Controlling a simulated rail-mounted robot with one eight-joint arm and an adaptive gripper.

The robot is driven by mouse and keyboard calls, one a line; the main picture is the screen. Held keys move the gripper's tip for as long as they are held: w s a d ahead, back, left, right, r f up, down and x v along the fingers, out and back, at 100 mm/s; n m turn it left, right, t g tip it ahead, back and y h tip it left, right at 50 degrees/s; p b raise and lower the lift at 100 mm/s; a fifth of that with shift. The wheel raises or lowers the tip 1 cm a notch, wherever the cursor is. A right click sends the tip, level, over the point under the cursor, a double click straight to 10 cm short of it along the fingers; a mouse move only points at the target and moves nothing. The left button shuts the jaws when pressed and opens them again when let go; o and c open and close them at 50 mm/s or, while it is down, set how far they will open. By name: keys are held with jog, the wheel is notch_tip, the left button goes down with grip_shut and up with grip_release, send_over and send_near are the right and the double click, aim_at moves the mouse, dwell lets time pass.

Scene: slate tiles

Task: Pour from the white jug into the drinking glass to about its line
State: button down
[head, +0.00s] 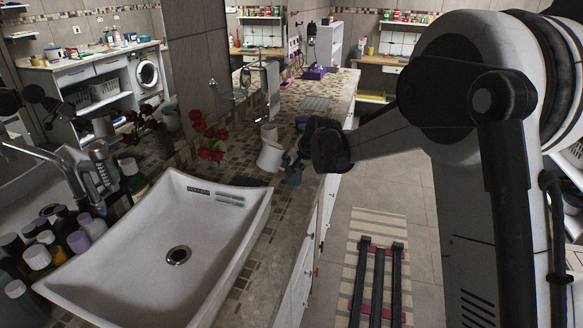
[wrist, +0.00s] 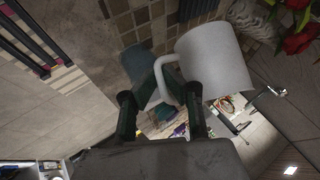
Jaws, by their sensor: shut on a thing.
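The white jug (head: 270,157) is at the counter's right edge, past the sink, and looks a little tilted. It shows large in the wrist view (wrist: 218,62), with its handle towards my gripper. My gripper (wrist: 170,84) is shut on the jug's handle. In the head view my gripper (head: 296,160) is just right of the jug and partly hidden by my arm. A blue-grey, glass-like thing (wrist: 139,64) is beside the jug's handle; I cannot tell for sure that it is the drinking glass. Its line and any liquid in the jug cannot be made out.
A white sink (head: 120,225) fills the near counter. Red flowers (head: 208,140) stand left of the jug. Another white cup-like thing (head: 269,133) is behind it. Bottles (head: 50,245) crowd the sink's left side. A striped rug (head: 375,245) lies on the floor at right.

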notch_tip(320, 180, up, 3)
jog(key=n+t+h, duration=0.2)
jog(key=h, duration=0.1)
jog(key=shift+t+b, duration=0.3)
jog(key=shift+t, duration=0.1)
jog(key=shift+r, duration=0.2)
